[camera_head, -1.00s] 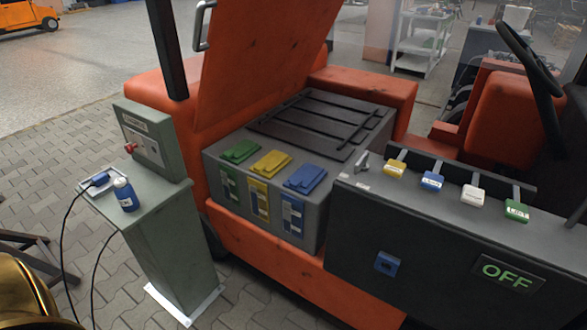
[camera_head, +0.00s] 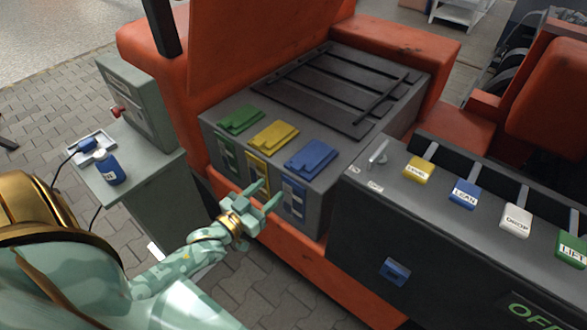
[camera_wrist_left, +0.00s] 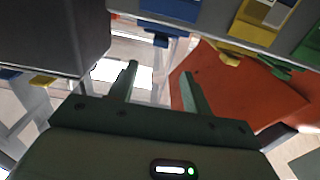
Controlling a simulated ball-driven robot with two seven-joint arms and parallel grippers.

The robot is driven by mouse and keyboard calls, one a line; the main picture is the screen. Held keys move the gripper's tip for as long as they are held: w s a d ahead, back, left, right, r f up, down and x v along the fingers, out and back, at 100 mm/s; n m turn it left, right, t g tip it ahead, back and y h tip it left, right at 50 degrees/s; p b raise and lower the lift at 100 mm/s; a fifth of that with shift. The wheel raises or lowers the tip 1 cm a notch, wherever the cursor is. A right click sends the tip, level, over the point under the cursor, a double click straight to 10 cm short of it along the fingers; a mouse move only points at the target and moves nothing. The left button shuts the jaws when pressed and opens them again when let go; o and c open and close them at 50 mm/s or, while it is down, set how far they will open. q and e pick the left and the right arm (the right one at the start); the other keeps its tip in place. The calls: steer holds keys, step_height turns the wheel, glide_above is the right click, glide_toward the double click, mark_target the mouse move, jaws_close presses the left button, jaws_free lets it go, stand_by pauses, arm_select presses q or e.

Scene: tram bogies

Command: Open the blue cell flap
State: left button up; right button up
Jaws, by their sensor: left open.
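The blue cell flap (camera_head: 312,156) lies closed on the front top edge of the grey battery box (camera_head: 335,190), right of a yellow flap (camera_head: 273,137) and a green flap (camera_head: 240,119). A blue and white cell front (camera_head: 293,198) shows below it. My left gripper (camera_head: 266,194) is open and empty, in front of the box and below the flaps, apparently not touching them. In the left wrist view my gripper (camera_wrist_left: 160,72) points toward a blue part (camera_wrist_left: 163,32), with yellow (camera_wrist_left: 230,55) and green (camera_wrist_left: 275,66) parts to its right. My right gripper is not in view.
A dark console (camera_head: 420,235) with yellow, blue, white and green labelled levers stands close right of the box. A raised orange cover (camera_head: 245,50) is behind left. The orange body (camera_head: 300,265) runs below the box.

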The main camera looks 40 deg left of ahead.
mark_target(294, 169)
arm_select(q)
steer(key=w, duration=0.3)
steer(key=w+b, duration=0.1)
steer(key=w, duration=0.2)
steer(key=w+b, duration=0.1)
steer(key=w, duration=0.3)
steer(key=shift+d+f, duration=0.15)
steer(key=shift+d, duration=0.25)
steer(key=shift+w, duration=0.3)
